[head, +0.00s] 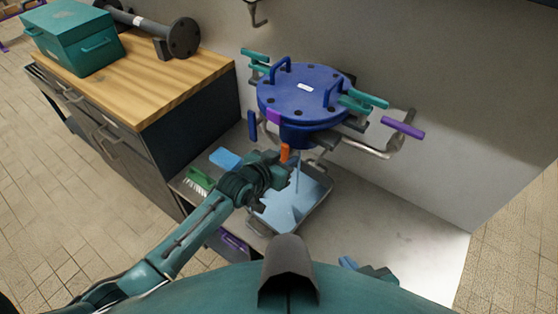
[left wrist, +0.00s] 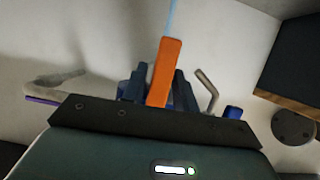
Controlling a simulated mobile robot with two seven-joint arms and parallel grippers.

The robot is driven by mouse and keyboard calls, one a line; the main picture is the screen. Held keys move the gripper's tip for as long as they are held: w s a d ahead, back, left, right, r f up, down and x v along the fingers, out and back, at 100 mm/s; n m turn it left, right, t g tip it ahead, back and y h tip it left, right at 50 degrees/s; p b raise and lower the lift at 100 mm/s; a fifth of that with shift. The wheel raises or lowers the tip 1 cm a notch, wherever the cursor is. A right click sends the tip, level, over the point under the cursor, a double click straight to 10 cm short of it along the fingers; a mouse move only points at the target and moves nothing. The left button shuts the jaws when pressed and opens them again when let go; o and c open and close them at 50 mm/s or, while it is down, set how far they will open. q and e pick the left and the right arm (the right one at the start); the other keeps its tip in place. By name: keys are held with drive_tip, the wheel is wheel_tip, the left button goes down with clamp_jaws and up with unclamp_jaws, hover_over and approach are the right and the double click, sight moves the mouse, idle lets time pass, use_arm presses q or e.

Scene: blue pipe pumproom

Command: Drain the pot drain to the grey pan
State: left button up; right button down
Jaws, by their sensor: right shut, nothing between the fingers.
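The blue lidded pot (head: 303,96) stands against the wall above the grey pan (head: 322,210). Light blue liquid lies in the pan, and a thin light blue stream (head: 297,178) shows above it. It also shows in the left wrist view (left wrist: 172,15). The orange drain handle (head: 285,152) is under the pot. My left gripper (head: 287,168) is at this handle. In the left wrist view the handle (left wrist: 164,72) stands between its fingers, which appear closed around it. My right gripper (head: 362,268) is shut and empty at the lower edge, partly hidden.
A green-handled brush (head: 198,181) and a blue item (head: 225,158) lie left of the pan. A bent pipe with a purple handle (head: 402,127) sticks out right of the pot. A wooden-topped cabinet (head: 135,98) stands left. The worktop (head: 400,225) is clear at right.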

use_arm(q)
drive_tip(key=v, duration=1.3)
drive_tip(key=shift+p, duration=0.4)
use_arm(e)
drive_tip(key=shift+s+d, duration=0.1)
drive_tip(key=shift+d, duration=0.05)
use_arm(q)
drive_tip(key=shift+r, duration=0.1)
use_arm(e)
drive_tip(key=shift+r, duration=0.1)
use_arm(q)
drive_tip(key=s+a+f+n+y, duration=0.1)
drive_tip(key=s+a+f+y, duration=0.1)
drive_tip(key=s+f, duration=0.3)
drive_tip(key=s+a+f+n+y, duration=0.2)
drive_tip(key=s+a+f, duration=0.3)
drive_tip(key=s, duration=0.5)
drive_tip(key=shift+s+a+g+y, duration=0.3)
drive_tip(key=shift+s+a, duration=0.05)
use_arm(e)
drive_tip(key=shift+s, duration=0.2)
drive_tip(key=shift+w, duration=0.35)
drive_tip(key=shift+s, duration=0.1)
